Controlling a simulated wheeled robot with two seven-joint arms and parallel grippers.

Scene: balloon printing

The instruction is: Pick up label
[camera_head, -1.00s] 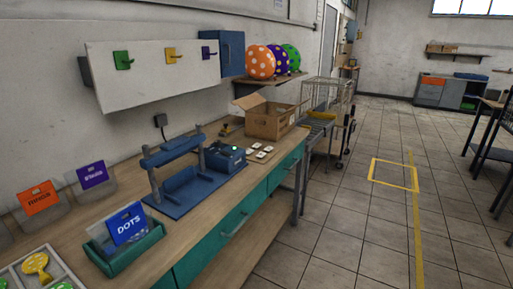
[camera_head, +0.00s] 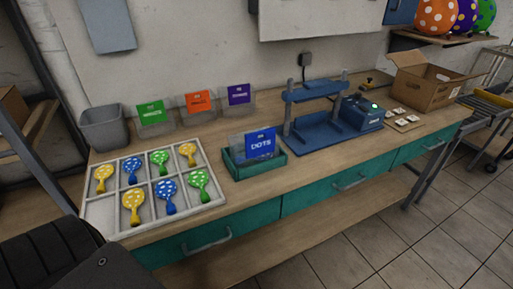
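No gripper shows in the head view. Several small white label-like pieces (camera_head: 399,111) lie on a flat board on the bench, between the blue device and the cardboard box. A blue card reading "DOTS" (camera_head: 260,142) stands in a clear holder in a green tray (camera_head: 236,171) near the bench's front. Green (camera_head: 151,114), orange (camera_head: 198,102) and purple (camera_head: 239,94) cards stand in clear holders along the wall. Which of these the task's label is, I cannot tell.
A white divided tray (camera_head: 99,215) holds several dotted balloons. A blue press frame (camera_head: 316,127) and a blue device with a green light (camera_head: 360,113) stand to its right, before an open cardboard box (camera_head: 426,83). A grey bin (camera_head: 103,127) stands at the back left.

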